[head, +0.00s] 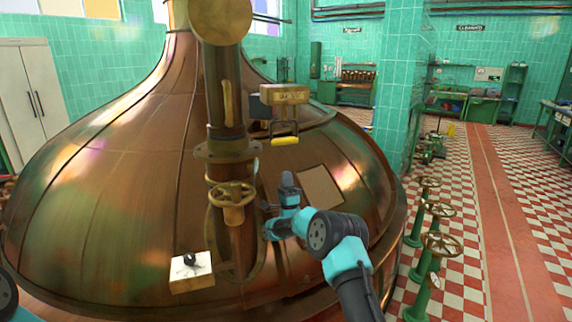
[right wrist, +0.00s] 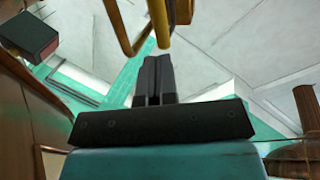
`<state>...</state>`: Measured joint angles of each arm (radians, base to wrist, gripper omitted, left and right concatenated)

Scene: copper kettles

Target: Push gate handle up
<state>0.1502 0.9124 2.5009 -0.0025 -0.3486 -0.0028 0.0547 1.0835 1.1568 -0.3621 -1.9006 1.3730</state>
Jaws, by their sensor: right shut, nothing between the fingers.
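The gate handle (head: 285,141) is a yellow bar on a metal bracket. It hangs below a labelled box (head: 284,96) beside the kettle's vertical pipe. In the right wrist view the yellow handle (right wrist: 160,22) is at the top centre, just beyond my fingertips; I cannot tell whether they touch. My right gripper (head: 288,178) is below the handle in the head view and points upward. Its dark fingers (right wrist: 154,75) are together and empty in the right wrist view. My left gripper is out of view.
The large copper kettle (head: 110,200) fills the left and middle. A pipe with a brass handwheel (head: 232,195) stands left of my right gripper. A white box with a black knob (head: 191,272) is at lower left. Green valve stands (head: 440,243) line the right side.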

